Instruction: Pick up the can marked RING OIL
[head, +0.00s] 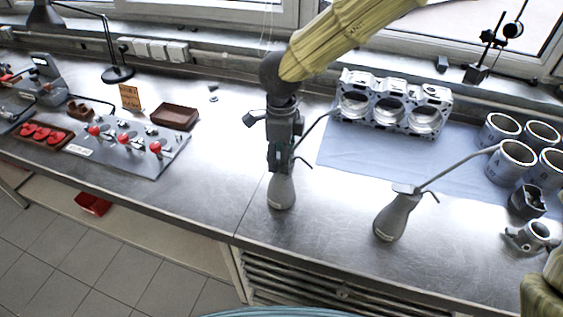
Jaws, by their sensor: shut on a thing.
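Two grey oil cans with long thin spouts are on the metal bench. My gripper (281,165) points down and is shut on the upper part of the left oil can (282,193), which is upright. Its spout shows to the right of my gripper; the rest of its top is hidden. I cannot tell whether its base touches the bench. The other oil can (396,217) stands to the right, apart from my gripper, with its spout pointing up and right. Both have a small label low on the body, too small to read, so I cannot tell which is RING OIL.
An engine block (394,103) stands behind on a blue mat (350,146). Several metal cylinders (512,163) are at the right. A tool board with red knobs (140,153) and a brown tray (175,117) lie left. The bench between board and held can is clear.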

